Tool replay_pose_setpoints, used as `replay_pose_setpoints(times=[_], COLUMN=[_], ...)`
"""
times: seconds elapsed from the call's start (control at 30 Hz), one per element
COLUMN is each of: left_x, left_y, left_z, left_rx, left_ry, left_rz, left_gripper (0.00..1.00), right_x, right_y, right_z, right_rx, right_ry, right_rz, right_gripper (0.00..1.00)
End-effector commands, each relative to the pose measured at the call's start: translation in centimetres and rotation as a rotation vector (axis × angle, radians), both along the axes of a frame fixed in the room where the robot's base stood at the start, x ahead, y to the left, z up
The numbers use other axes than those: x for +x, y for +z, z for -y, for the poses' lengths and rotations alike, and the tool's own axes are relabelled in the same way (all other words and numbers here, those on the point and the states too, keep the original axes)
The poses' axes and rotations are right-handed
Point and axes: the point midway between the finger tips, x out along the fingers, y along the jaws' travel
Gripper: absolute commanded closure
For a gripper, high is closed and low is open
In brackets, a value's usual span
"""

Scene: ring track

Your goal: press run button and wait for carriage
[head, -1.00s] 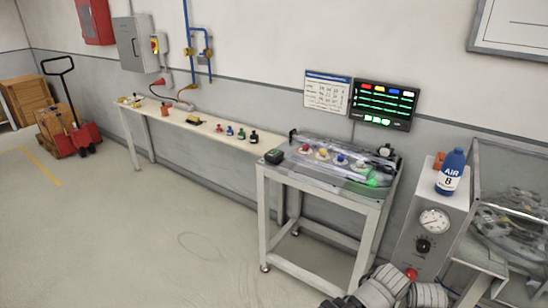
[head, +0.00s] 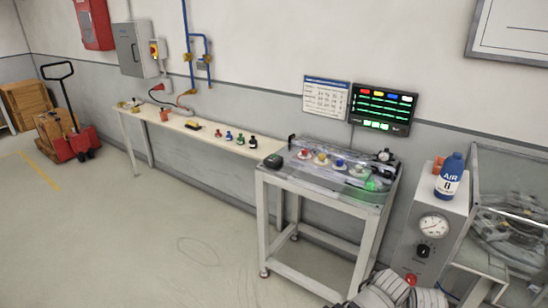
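A ring track under a clear cover lies on the small grey-framed table (head: 271,176). On it are a red (head: 303,153), a yellow (head: 321,158), a blue (head: 339,163) and a pale round piece in a row. A green glow (head: 371,185) shows at the track's right front. A small black box with a green top (head: 274,161) sits at the table's left corner; it may be the run button. I cannot pick out the carriage for sure. Neither gripper shows; only grey links of my own arm rise at the bottom edge.
A lit status screen (head: 383,108) and a paper chart (head: 326,97) hang behind the table. A long bench (head: 180,124) with small bottles runs left. A gauge box (head: 432,240) with a blue AIR bottle (head: 449,176) stands right.

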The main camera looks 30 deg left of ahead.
Motion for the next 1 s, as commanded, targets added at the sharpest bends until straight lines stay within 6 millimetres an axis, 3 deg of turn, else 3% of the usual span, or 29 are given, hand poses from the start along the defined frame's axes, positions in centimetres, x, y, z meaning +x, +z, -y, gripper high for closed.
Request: replay_pose_setpoints(times=[0.17,1.0], left_x=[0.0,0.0], left_y=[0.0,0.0], left_z=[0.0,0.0], left_rx=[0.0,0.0], left_ry=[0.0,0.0], left_rz=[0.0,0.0], left_gripper=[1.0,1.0], right_x=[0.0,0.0], right_y=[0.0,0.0], right_z=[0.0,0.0], right_rx=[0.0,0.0], right_ry=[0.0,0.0], right_rz=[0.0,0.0], right_gripper=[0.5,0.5])
